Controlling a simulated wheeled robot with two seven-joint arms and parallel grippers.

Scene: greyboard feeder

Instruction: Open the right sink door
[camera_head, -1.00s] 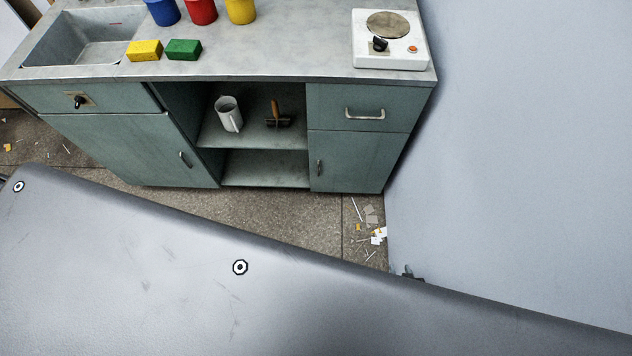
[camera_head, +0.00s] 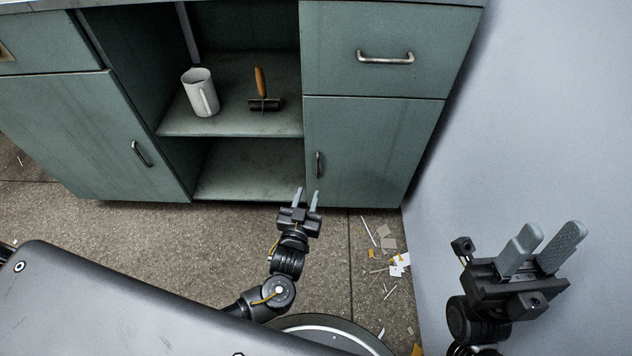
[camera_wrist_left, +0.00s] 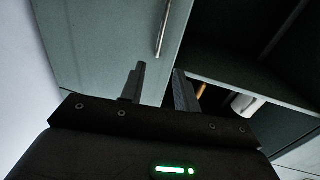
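The right sink door (camera_head: 365,150) is a green-grey panel below a drawer, closed, with a small vertical metal handle (camera_head: 318,165) near its left edge. My left gripper (camera_head: 306,192) is open and empty, just below and in front of this handle. In the left wrist view the handle (camera_wrist_left: 163,30) shows beyond the two finger tips (camera_wrist_left: 158,70), apart from them. My right gripper (camera_head: 552,236) is open and empty at the right, away from the cabinet, in front of the pale wall.
The drawer (camera_head: 388,45) above the door is closed. The left door (camera_head: 85,135) is closed. Open shelves (camera_head: 225,125) between them hold a white jug (camera_head: 200,92) and a wooden-handled tool (camera_head: 262,90). Paper scraps (camera_head: 398,264) lie on the floor (camera_head: 180,235) near the wall (camera_head: 540,120).

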